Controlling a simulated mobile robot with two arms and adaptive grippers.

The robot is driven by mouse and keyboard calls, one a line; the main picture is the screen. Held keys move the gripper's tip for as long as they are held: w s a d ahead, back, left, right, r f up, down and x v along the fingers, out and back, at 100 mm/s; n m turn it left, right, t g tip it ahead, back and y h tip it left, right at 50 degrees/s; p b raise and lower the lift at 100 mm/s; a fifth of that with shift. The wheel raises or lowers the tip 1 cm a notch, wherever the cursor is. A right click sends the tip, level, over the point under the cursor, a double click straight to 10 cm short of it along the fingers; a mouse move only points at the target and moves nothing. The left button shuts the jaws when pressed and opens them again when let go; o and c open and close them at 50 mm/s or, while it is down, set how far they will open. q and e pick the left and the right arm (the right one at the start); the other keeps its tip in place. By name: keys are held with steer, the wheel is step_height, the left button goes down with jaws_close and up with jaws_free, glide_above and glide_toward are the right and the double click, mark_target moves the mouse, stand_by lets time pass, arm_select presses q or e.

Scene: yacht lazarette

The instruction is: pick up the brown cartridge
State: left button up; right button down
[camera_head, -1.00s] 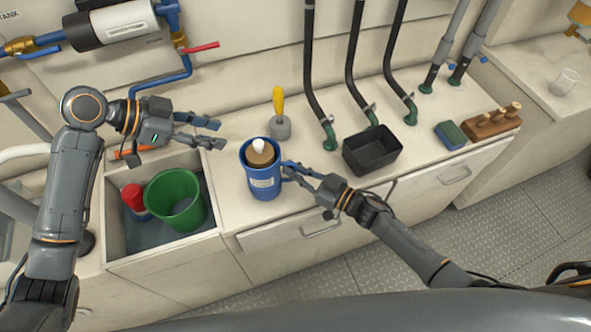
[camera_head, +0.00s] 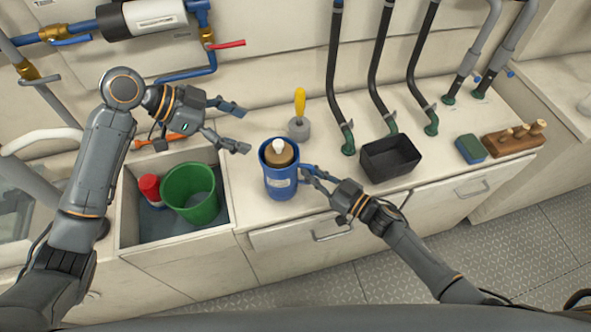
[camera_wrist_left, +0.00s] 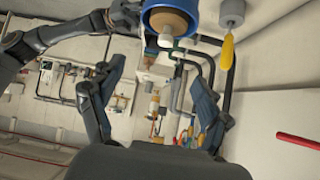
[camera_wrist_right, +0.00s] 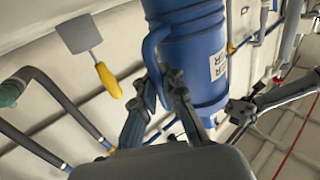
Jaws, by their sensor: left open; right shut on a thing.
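The brown cartridge (camera_head: 279,157) with a white knob on top sits inside a blue container (camera_head: 280,184) on the counter. Only its top shows; it also shows in the left wrist view (camera_wrist_left: 172,22). My right gripper (camera_head: 308,172) is shut on the handle of the blue container, at its right side. In the right wrist view the fingers close around the blue handle (camera_wrist_right: 153,60). My left gripper (camera_head: 243,130) is open and empty, to the upper left of the container and apart from it.
A grey tool with a yellow handle (camera_head: 300,105) stands behind the container. A black bin (camera_head: 390,158) is to the right, near black hoses. At left, a recessed compartment holds a green bucket (camera_head: 190,193) and a red-topped can (camera_head: 150,188). A sponge (camera_head: 470,149) lies further right.

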mark_target(278, 143)
arm_select(q)
steer(key=w+d+r+m+g+y, duration=0.2)
steer(key=d+r+m+y, duration=0.2)
steer(key=d+m+y, duration=0.7)
steer(key=shift+m+h, duration=0.6)
steer(key=shift+m, duration=0.3)
steer(key=a+f, duration=0.1)
steer(key=f, duration=0.3)
steer(key=a+f, duration=0.1)
steer(key=f, duration=0.3)
steer(key=a+f, duration=0.1)
steer(key=f, duration=0.3)
steer(key=shift+a+f, duration=0.1)
steer(key=shift+f, duration=0.05)
steer(key=shift+s+f, duration=0.1)
jaws_close()
